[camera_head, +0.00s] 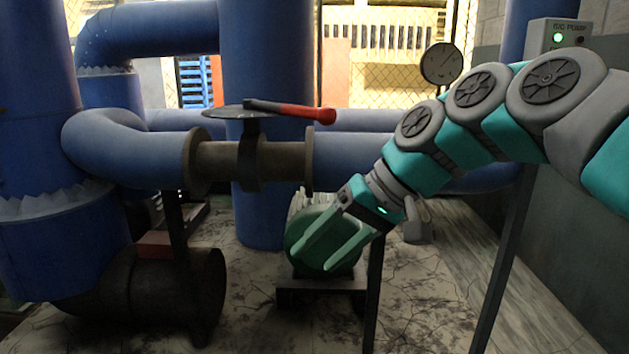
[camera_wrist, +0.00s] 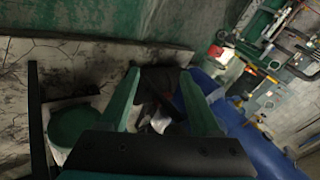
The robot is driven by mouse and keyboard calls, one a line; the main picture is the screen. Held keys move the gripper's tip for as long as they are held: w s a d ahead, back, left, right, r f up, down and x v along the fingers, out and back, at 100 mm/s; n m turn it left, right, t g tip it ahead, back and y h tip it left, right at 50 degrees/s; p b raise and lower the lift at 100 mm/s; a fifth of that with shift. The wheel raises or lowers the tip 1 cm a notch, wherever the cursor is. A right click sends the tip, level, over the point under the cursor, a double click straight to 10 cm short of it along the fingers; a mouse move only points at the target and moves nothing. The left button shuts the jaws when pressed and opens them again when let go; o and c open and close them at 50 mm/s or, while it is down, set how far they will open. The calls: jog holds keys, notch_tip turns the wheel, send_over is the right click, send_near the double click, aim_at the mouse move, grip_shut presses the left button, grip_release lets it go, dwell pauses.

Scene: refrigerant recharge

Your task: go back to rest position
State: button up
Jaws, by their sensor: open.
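My gripper (camera_head: 327,238) is open, with nothing between its two green fingers. It reaches in from the right and points down and left, in front of the green motor (camera_head: 318,262) in the head view. In the wrist view my gripper (camera_wrist: 163,98) shows both fingers spread apart over the floor, with a round green shape (camera_wrist: 76,130) at left. A valve with a flat dark disc (camera_head: 228,111) and a red-ended lever (camera_head: 300,110) sits on the brown pipe section, above and left of my gripper. My gripper is apart from the lever.
Large blue pipes (camera_head: 265,60) fill the left and middle. A pressure gauge (camera_head: 441,63) stands behind my arm. A control box (camera_head: 557,38) with a green light is at upper right. Dark support posts (camera_head: 505,255) rise from the cracked floor. Open floor (camera_head: 450,290) lies at lower right.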

jog(key=s+d+f+m+g+h, duration=0.1)
jog(key=s+d+f+h, duration=0.1)
jog(key=s+d+f, duration=0.2)
jog(key=s+d+f+g+h, duration=0.1)
jog(key=s+d+f+h, duration=0.2)
jog(key=s+f, duration=0.8)
jog(key=s+d+f+m+g+h, duration=0.1)
jog(key=s+d+f+h, duration=0.1)
jog(key=s+d+f, duration=0.4)
notch_tip(320, 180, down, 4)
jog(key=shift+s+d+r+m+h, duration=0.15)
jog(key=shift+s+d+m+h, duration=0.2)
jog(key=shift+s, duration=0.6)
dwell(1.7)
